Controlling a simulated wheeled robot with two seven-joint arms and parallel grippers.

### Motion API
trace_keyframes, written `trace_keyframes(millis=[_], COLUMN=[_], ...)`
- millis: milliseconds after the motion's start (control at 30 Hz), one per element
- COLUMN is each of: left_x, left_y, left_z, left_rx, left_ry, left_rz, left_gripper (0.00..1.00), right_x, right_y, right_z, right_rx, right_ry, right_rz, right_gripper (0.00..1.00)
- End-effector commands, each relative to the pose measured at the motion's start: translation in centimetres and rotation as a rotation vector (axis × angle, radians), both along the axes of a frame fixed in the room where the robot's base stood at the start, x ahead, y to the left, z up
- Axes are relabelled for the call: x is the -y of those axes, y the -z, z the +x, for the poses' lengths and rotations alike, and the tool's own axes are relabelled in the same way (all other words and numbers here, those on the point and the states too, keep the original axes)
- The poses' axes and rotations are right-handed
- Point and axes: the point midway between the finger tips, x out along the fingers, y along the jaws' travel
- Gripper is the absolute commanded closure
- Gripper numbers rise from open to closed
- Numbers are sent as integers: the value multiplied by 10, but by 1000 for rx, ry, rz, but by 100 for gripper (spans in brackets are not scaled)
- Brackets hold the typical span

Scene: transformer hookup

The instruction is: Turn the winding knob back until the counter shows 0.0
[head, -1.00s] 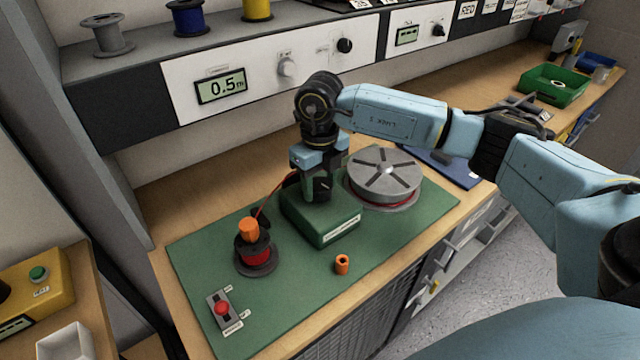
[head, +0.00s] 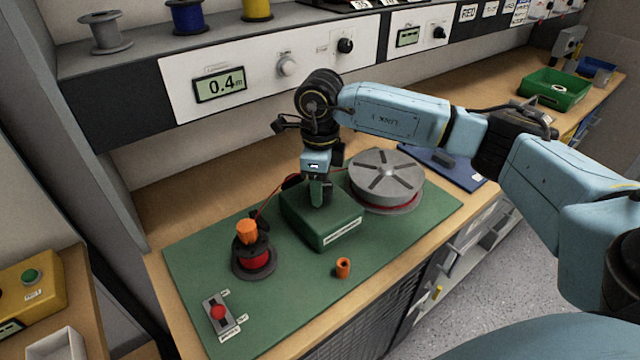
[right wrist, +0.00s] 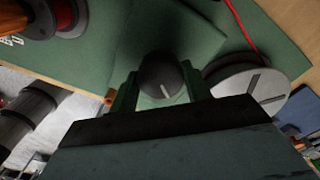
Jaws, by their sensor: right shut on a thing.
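The counter (head: 220,86) on the white panel reads 0.4 m in the head view. The winding knob (right wrist: 160,78) is a dark round knob with a white mark, on top of the green box (head: 322,222). My right gripper (head: 320,196) points down over the box and hides the knob in the head view. In the right wrist view its two fingers (right wrist: 158,92) stand on either side of the knob and are shut on it. A grey winding drum (head: 386,178) with a red wire stands right of the box. My left gripper is not in view.
A red wire spool (head: 254,262) with an orange top stands on the green mat (head: 300,290), left of the box. A small orange cylinder (head: 343,267) stands in front. A red-button switch (head: 219,311) lies at front left.

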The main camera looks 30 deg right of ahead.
Motion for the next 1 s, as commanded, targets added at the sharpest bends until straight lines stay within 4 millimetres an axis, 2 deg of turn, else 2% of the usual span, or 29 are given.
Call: trace_keyframes(millis=[467, 500, 633, 1000], left_x=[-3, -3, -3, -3], left_y=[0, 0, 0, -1], left_z=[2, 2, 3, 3], left_rx=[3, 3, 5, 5], left_ry=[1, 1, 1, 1], left_rz=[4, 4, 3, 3], left_gripper=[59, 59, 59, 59], right_x=[0, 0, 0, 0], right_y=[-2, -2, -1, -6], right_z=[1, 1, 1, 1], right_rx=[4, 5, 3, 3], right_ry=[-12, -12, -12, -12], right_rz=[3, 2, 1, 1], right_gripper=[75, 48, 31, 30])
